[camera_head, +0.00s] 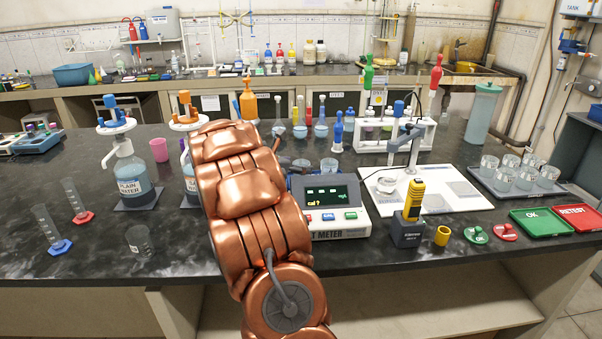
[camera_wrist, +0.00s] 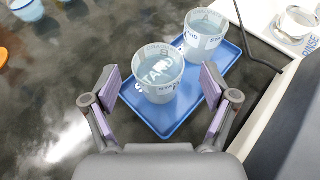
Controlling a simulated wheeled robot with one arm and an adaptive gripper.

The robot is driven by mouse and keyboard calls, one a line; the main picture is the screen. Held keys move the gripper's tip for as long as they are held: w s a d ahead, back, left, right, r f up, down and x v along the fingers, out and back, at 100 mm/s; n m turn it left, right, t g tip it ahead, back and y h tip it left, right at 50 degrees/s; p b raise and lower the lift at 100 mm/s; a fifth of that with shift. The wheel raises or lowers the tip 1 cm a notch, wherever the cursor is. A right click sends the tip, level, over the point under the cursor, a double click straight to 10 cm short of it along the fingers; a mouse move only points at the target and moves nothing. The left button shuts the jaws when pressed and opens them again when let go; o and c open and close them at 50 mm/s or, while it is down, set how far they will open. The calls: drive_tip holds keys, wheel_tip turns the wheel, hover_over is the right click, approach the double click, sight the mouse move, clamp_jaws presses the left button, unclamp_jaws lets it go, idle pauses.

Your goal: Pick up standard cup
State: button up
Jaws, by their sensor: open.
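The near standard cup (camera_wrist: 158,72) is a clear cup of pale liquid with "STAND" lettering. In the wrist view it stands upright on a blue tray (camera_wrist: 172,126). A second, similar cup (camera_wrist: 204,36) stands behind it to the right on the same tray. My gripper (camera_wrist: 160,80) is open, with one finger pad to the left and one to the right of the near cup. Gaps show on both sides, and I see no contact. In the head view the cups (camera_head: 329,166) show small behind the meter, and my copper arm hides most of the gripper.
A cable (camera_wrist: 254,50) runs beside the tray.

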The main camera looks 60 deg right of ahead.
drive_tip(key=shift+p+x, duration=0.3)
drive_tip(key=shift+x, duration=1.2)
drive_tip(key=shift+w+f, duration=0.1)
drive_tip(key=shift+c, duration=0.4)
drive_tip(key=c, duration=1.2)
